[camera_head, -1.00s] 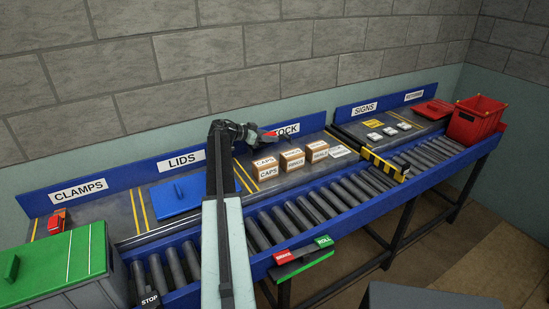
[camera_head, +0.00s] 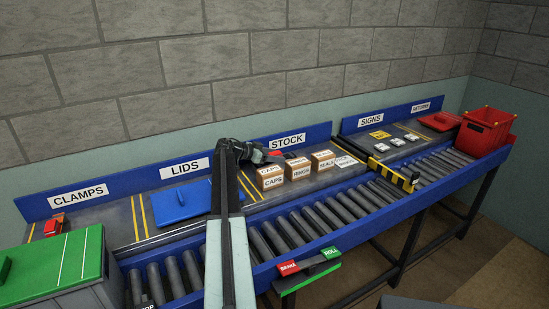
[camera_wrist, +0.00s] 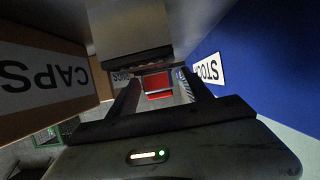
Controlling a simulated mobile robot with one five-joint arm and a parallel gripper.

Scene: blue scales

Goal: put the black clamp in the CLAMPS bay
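My gripper (camera_head: 276,155) is low in the STOCK bay, between the CAPS box (camera_head: 270,177) and the blue back panel. In the wrist view its two dark fingers (camera_wrist: 160,88) stand apart, with a red patch showing between them; I cannot tell what the patch is. I cannot make out the black clamp in either view; boxes and gripper hide part of this bay. The CLAMPS bay, under its label (camera_head: 80,195) at the far left, holds a red-orange clamp (camera_head: 53,225).
The CAPS box (camera_wrist: 45,82) is close on one side in the wrist view, the blue panel (camera_wrist: 240,70) on the other. A blue lid (camera_head: 181,202) lies in the LIDS bay. A green-lidded bin (camera_head: 50,268) stands front left; a red crate (camera_head: 486,130) stands far right.

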